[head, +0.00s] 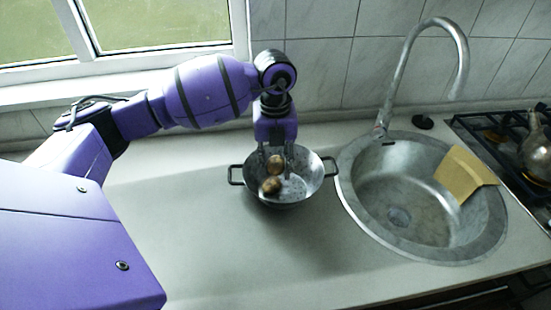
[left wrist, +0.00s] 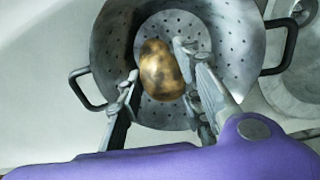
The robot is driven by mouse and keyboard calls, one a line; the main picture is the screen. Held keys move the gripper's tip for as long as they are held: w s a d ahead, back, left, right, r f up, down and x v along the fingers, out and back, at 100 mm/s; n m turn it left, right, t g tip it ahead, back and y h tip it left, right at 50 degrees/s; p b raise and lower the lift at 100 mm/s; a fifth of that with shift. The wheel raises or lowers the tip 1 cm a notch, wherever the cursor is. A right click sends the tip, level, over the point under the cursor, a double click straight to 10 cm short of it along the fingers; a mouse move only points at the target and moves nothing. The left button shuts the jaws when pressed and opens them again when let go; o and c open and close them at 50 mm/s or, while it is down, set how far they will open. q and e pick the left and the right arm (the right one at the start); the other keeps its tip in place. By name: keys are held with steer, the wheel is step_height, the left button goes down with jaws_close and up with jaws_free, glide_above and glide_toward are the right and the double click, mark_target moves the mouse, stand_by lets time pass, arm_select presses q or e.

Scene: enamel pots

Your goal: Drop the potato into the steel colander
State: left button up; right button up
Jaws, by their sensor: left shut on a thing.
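The steel colander (head: 300,198) stands upright on the worktop, left of the sink, with a handle on each side. It fills much of the left wrist view (left wrist: 235,40), where its holes show. My left gripper (head: 275,160) points down over the colander, shut on a brown potato (head: 275,163). In the left wrist view the potato (left wrist: 162,70) sits between the fingers, above the colander's bottom. A second brown, potato-like lump (head: 271,186) shows lower, inside the colander, in the head view; I cannot tell it apart in the wrist view. My right gripper is out of view.
A round steel sink (head: 395,235) with a tall curved tap (head: 400,75) is right of the colander. A yellow cloth or sponge (head: 465,174) lies on its right side. A kettle (head: 537,155) stands on the hob at far right. The worktop (head: 200,240) left of the colander is clear.

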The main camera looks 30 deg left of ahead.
mark_target(275, 161)
arm_select(q)
steer(key=o, duration=1.2)
steer(key=shift+o, duration=0.2)
steer(key=shift+r, duration=0.2)
step_height(275, 161, up, 12)
steer(key=shift+s+f, duration=0.1)
steer(key=shift+f, duration=0.1)
